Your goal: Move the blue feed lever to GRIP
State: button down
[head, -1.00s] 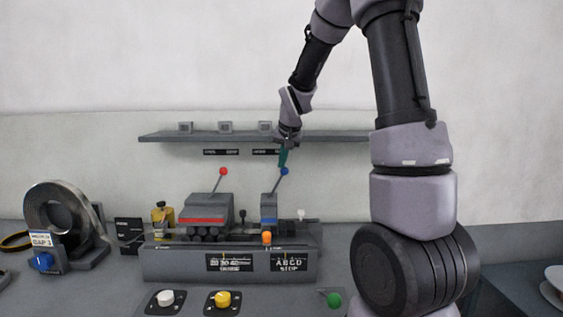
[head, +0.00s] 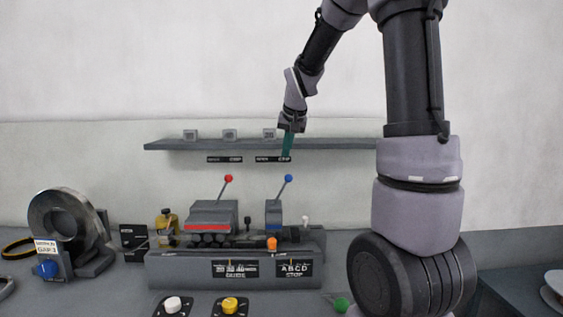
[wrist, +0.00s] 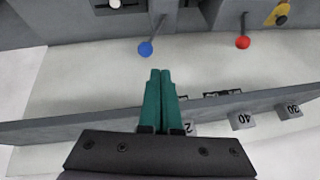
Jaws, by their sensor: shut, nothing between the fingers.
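The blue feed lever (head: 288,179) rises from a grey block with a blue band on the machine, its stem leaning to the right in the head view. A black label plate (head: 273,159) is on the wall above it; its right-hand word appears to read GRIP. My gripper (head: 287,157) has green fingers pointing down, a little above the blue knob and apart from it. In the wrist view the fingertips (wrist: 160,73) are together with nothing between them. The blue knob (wrist: 145,49) is just beyond them, slightly left.
A red-knobbed lever (head: 228,178) stands left of the blue one, under another label plate (head: 225,159). A wall shelf (head: 205,145) with small grey blocks runs behind my gripper. A small orange knob (head: 272,244) and a white knob (head: 305,220) are lower on the machine.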

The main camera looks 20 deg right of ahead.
jog(key=shift+s+d+r, duration=0.35)
jog(key=shift+s+r, duration=0.3)
jog(key=shift+r, duration=0.25)
jog(key=shift+s+d+r, duration=0.3)
jog(key=shift+s+r, duration=0.35)
jog(key=shift+r, duration=0.2)
